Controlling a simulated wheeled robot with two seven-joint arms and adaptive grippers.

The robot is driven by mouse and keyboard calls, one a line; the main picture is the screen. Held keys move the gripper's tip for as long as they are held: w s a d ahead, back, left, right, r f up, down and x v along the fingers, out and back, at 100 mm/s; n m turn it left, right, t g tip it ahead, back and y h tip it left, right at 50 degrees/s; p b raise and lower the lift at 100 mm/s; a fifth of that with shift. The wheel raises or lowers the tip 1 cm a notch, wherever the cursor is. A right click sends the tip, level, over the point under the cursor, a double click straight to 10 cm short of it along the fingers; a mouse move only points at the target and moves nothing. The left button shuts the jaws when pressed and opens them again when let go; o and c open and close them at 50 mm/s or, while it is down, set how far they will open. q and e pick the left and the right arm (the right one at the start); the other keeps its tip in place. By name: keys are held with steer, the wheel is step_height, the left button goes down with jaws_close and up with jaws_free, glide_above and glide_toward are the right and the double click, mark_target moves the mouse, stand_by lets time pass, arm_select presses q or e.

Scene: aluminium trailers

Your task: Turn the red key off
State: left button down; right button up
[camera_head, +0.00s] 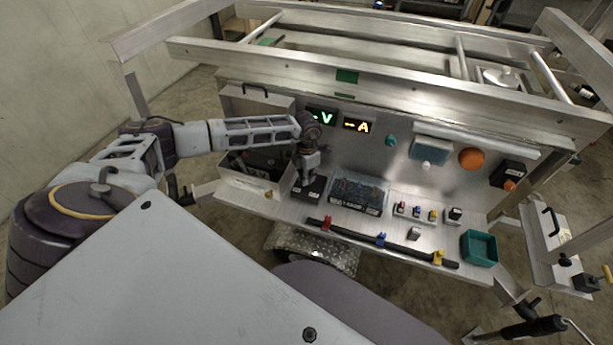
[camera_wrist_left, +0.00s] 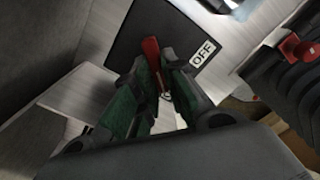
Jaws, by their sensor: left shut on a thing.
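The red key (camera_wrist_left: 151,47) shows in the left wrist view on a dark switch plate, next to a white label reading OFF (camera_wrist_left: 203,52). My left gripper (camera_wrist_left: 163,75) reaches the key with its green-lined fingers close together, shut on it; the fingers hide the key's lower part. In the head view my left gripper (camera_head: 307,178) points down at a black switch box (camera_head: 309,190) on the trailer's ledge, and the key is hidden there. My right gripper is not in view.
Beside the box lies a dark tray of cables (camera_head: 358,195). A black bar (camera_head: 382,241) with red, blue and yellow clips runs along the front ledge. A teal bin (camera_head: 479,248) stands at the right end. Green and orange displays (camera_head: 356,125) glow on the panel behind.

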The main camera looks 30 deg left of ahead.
arm_select(q)
steer(key=shift+d+n, duration=0.1)
steer(key=shift+n, duration=0.9)
steer(key=shift+d+n, duration=0.1)
steer(key=shift+n, duration=1.7)
steer(key=shift+d+n+p, duration=0.15)
steer(key=shift+n+p, duration=0.15)
steer(key=shift+n, duration=0.9)
steer(key=shift+d+n, duration=0.1)
steer(key=shift+n, duration=1.5)
steer(key=shift+w+d+r+n+p, duration=0.15)
steer(key=shift+n+p, duration=0.3)
steer(key=shift+n, duration=1.65)
steer(key=shift+w+n+p, duration=0.1)
steer(key=shift+n+p, duration=0.2)
steer(key=shift+n, duration=0.6)
steer(key=c, duration=1.5)
jaws_free()
steer(key=shift+d, duration=0.1)
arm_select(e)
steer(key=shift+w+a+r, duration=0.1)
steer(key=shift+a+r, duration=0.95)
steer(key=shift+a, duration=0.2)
